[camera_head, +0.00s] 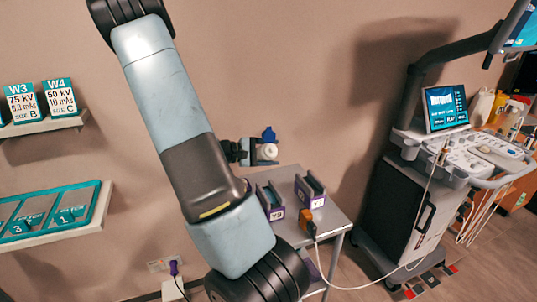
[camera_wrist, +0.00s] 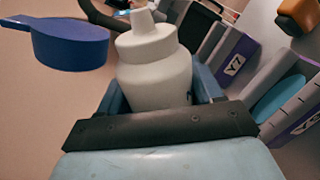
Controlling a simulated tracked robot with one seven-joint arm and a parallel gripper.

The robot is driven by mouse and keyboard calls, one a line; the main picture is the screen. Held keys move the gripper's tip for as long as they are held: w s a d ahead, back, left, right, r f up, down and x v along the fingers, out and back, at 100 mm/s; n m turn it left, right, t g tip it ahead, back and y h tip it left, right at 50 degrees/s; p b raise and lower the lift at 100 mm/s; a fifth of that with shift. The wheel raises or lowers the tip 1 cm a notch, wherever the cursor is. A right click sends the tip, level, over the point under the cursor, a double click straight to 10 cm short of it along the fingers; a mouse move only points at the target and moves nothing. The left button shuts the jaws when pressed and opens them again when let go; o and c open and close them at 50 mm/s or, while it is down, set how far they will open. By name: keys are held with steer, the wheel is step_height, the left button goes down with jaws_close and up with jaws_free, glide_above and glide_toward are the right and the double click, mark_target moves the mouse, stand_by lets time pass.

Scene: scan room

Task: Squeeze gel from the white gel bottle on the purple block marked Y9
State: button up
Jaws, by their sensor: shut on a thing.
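My gripper (camera_head: 252,152) is shut on the white gel bottle (camera_head: 268,153) and holds it in the air near the wall, above and behind the small grey table. In the wrist view the bottle (camera_wrist: 153,72) stands between my fingers, its nozzle at the top of the picture. The purple block marked Y9 (camera_head: 277,214) is on the table's left part, below the bottle and apart from it. Its label shows at the right edge of the wrist view (camera_wrist: 305,124). A similar block marked Y7 (camera_head: 304,198) is to its right.
A blue round thing (camera_wrist: 70,46) is beside the bottle; its support is unclear. An orange device (camera_head: 306,215) with a cable is by the Y7 block. An ultrasound cart (camera_head: 405,205) stands at the right, and wall shelves (camera_head: 50,232) are at the left.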

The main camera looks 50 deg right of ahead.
steer(key=shift+s+a+r+n, duration=0.1)
steer(key=shift+s+r+n, duration=0.1)
steer(key=shift+r+n, duration=0.2)
steer(key=r+n, duration=0.3)
steer(key=r, duration=0.1)
steer(key=s+a+r+n+g, duration=0.1)
steer(key=r+n, duration=0.2)
steer(key=s+r+n+g, duration=0.1)
steer(key=r+n, duration=0.2)
steer(key=r, duration=0.1)
steer(key=shift+s+a+r+h, duration=0.2)
steer(key=shift+s+r+h, duration=0.05)
steer(key=shift+r+h, duration=0.05)
stand_by(0.4)
